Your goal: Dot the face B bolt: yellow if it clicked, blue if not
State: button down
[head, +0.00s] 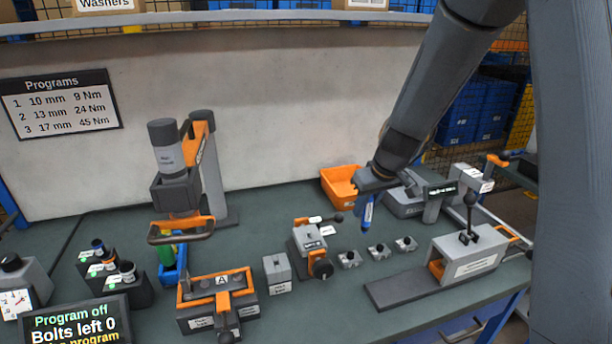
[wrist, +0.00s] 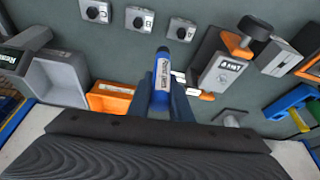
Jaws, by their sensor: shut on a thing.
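My gripper (head: 367,190) is shut on a blue paint pen (head: 367,214), held above the back of the bench with its tip down. The pen (wrist: 161,80) also shows between the fingers in the wrist view. A clamp fixture (head: 250,290) with orange edges stands at the front left, well apart from my gripper. Its top plate (head: 221,281) carries the letter A. The display (head: 70,322) reads "Program off" and "Bolts left 0". I see no yellow pen that I can be sure of.
An orange bin (head: 338,188) stands just behind my gripper. Three small metal blocks (head: 378,251) and a knobbed stand (head: 307,240) lie in front. A lever fixture (head: 465,255) is at right. An upright tool (head: 172,180) stands behind the clamp fixture.

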jog(key=a+r+p, duration=0.2)
jog(key=a+r, duration=0.1)
jog(key=a, duration=0.5)
jog(key=a+r+p, duration=0.3)
jog(key=a, duration=0.4)
jog(key=shift+n, duration=0.4)
jog(key=shift+w+a+f+b, duration=0.1)
jog(key=shift+f+b, duration=0.85)
jog(key=shift+f, duration=0.15)
jog(key=shift+a+f+b, duration=0.1)
jog(key=shift+f+b, duration=0.85)
jog(key=shift+f, duration=0.15)
jog(key=shift+f+b, duration=0.5)
jog(key=shift+f, duration=0.1)
jog(key=shift+r, duration=0.1)
notch_tip(320, 180, up, 6)
jog(key=p, duration=0.4)
jog(key=shift+d, duration=0.1)
